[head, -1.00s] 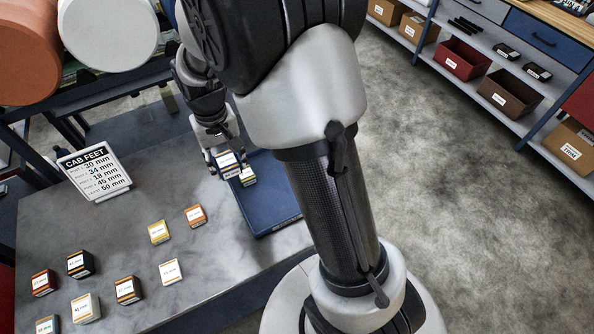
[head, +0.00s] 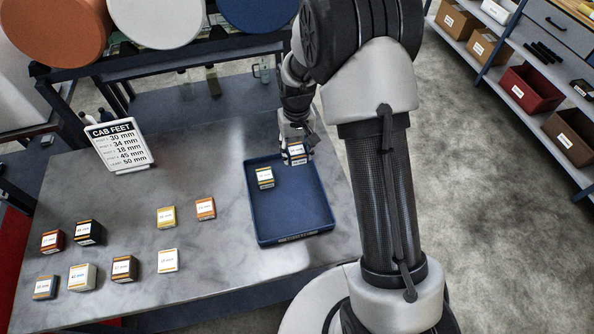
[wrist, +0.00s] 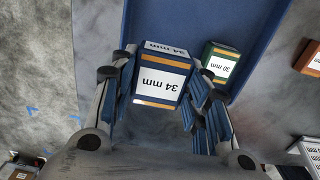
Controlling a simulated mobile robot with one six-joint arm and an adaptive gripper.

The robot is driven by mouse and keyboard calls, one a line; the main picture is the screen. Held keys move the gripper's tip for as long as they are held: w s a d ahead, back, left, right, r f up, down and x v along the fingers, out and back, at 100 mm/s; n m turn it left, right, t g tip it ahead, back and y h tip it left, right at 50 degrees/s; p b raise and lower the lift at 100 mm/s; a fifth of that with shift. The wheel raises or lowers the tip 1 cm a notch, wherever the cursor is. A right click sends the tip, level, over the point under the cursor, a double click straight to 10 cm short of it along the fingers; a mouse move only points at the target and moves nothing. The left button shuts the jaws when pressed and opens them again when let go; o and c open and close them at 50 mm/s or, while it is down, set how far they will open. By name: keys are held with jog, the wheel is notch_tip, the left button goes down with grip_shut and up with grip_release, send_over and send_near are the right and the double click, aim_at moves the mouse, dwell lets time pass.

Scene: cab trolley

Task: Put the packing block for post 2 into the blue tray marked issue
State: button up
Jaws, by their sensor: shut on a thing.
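My gripper (head: 297,140) is shut on a blue block with a white "34 mm" label (wrist: 163,82) and an orange band. In the head view the held block (head: 297,153) is at the far edge of the blue tray (head: 290,232); its height above the tray is hard to tell. A block labelled "30 mm" (wrist: 221,64) sits in the tray, to the left of my gripper in the head view (head: 265,177). The "CAB FEET" sign (head: 120,146) lists several sizes, with 34 mm on its second line. The tray's front marking is too small to read.
Several labelled blocks stand on the grey table left of the tray, including a yellow one (head: 166,217), an orange one (head: 205,208) and a black one (head: 90,232). Large coloured rolls (head: 160,20) stand at the back left. A shelf with bins (head: 530,88) is at the right.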

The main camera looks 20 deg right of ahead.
aim_at(297, 174)
notch_tip(297, 174, down, 8)
jog(key=shift+f+b, duration=0.25)
jog(key=shift+b, duration=0.6)
jog(key=shift+f, duration=0.15)
jog(key=o, duration=0.8)
